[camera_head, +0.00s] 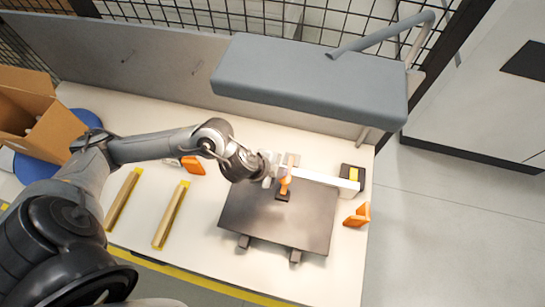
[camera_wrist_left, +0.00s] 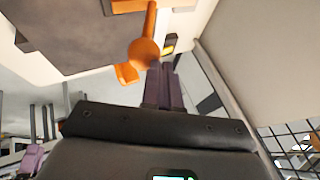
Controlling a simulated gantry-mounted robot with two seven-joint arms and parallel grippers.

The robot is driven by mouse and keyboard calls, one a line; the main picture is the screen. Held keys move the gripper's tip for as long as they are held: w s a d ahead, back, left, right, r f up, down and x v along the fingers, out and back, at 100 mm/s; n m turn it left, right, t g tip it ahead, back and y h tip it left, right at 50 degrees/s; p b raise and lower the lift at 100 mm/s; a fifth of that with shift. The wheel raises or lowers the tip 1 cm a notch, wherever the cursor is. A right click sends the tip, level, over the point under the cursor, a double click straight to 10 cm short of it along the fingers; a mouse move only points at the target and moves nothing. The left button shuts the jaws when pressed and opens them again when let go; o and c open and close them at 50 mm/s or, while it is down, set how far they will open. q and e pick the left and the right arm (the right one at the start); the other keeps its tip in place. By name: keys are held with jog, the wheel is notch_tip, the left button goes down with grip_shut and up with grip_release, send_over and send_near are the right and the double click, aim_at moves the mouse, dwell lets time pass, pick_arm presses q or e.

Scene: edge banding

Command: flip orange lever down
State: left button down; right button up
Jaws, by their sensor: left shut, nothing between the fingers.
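The orange lever (camera_head: 285,184) stands on the dark plate (camera_head: 262,220) in the head view, close to my left gripper (camera_head: 274,168). In the left wrist view its round orange knob (camera_wrist_left: 144,53) and shaft show at the top. My left gripper's dark fingers (camera_wrist_left: 163,84) are together and empty there, just below and to the right of the knob in the picture. I cannot tell whether they touch it. The lever's base is partly cut off in the wrist view. My right gripper is in neither view.
The dark plate lies on a white table (camera_head: 200,215). A white bar ends at a black block (camera_head: 352,178) on the right. Orange pieces (camera_head: 357,215) and yellow-edged strips (camera_head: 171,215) lie nearby. A grey box-shaped unit (camera_head: 310,78) overhangs the back. A cardboard box (camera_head: 45,128) stands left.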

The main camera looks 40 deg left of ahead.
pick_arm(q)
jog(key=shift+s+d+f, duration=0.15)
jog(key=shift+s+f, duration=0.15)
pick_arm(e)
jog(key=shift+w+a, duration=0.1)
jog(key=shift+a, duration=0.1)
pick_arm(q)
jog(key=shift+s+f, duration=0.15)
jog(key=shift+f, duration=0.05)
jog(key=shift+r, duration=0.1)
